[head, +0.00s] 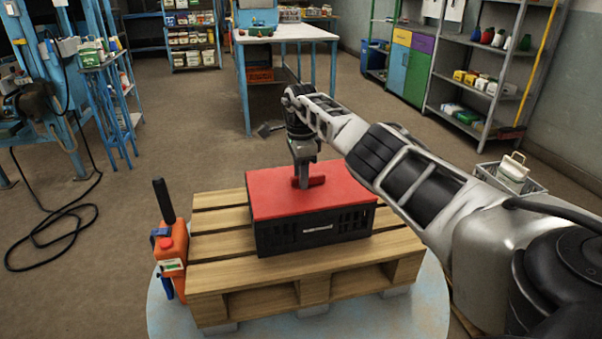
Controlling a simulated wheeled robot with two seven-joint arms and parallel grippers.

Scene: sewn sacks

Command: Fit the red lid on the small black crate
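The small black crate (315,231) stands on a wooden pallet, with a pale label on its front wall. The red lid (275,194) lies over the crate's top, and its edges look roughly in line with the crate's walls. I cannot tell whether it is fully pressed down. My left gripper is not in view.
The wooden pallet (219,248) rests on a round pale-blue platform (398,316). An orange tool with a black handle (172,247) stands at the pallet's left. A grey basket (512,176) is at the right. A workbench (285,33) and shelves stand farther back.

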